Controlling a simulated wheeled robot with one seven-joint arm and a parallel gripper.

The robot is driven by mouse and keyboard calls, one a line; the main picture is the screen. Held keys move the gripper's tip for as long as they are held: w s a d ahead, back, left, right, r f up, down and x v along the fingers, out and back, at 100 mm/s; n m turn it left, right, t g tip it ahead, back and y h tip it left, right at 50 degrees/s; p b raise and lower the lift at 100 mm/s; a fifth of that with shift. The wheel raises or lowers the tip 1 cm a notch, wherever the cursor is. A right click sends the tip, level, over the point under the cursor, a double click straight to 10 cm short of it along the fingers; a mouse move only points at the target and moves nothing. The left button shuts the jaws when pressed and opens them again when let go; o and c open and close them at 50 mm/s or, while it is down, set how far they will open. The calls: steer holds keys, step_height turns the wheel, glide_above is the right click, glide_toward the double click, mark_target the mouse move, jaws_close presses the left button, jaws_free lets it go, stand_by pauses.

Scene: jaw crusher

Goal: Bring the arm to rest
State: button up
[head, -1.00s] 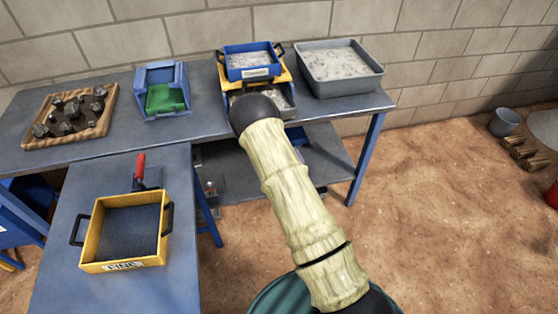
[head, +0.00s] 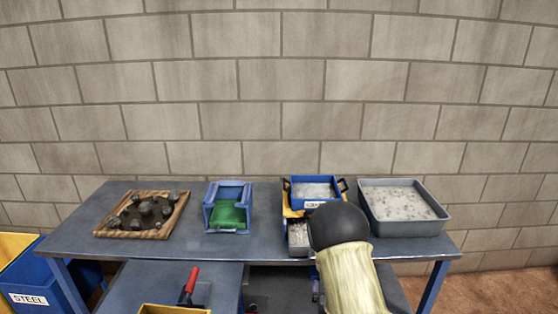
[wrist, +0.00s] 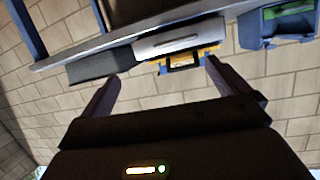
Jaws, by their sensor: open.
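My gripper (wrist: 162,70) shows in the wrist view with its two fingers spread apart and nothing between them. Beyond the fingertips is the edge of the workbench, seen upside down, with a yellow sieve tray (wrist: 188,61) past the gap. In the head view my pale, black-capped arm rises at the lower right, in front of the bench (head: 150,248). It partly hides the stacked blue tray (head: 316,191) and yellow tray. The gripper itself does not show in the head view.
A wooden tray of dark rocks (head: 184,203), a blue box with a green inside (head: 228,208) and a grey tub of pale gravel (head: 404,226) stand on the bench. A red-handled tool (head: 190,282) lies on the nearer table. A block wall (head: 280,80) stands behind.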

steer(key=s+a+r+n+g+y+p, duration=0.1)
steer(key=s+r+g+p, duration=0.6)
steer(key=s+r+g, duration=0.5)
steer(key=s+r, duration=0.6)
steer(key=s, duration=0.4)
steer(key=shift+a+n+y, duration=0.3)
steer(key=shift+n, duration=0.1)
stand_by(1.2)
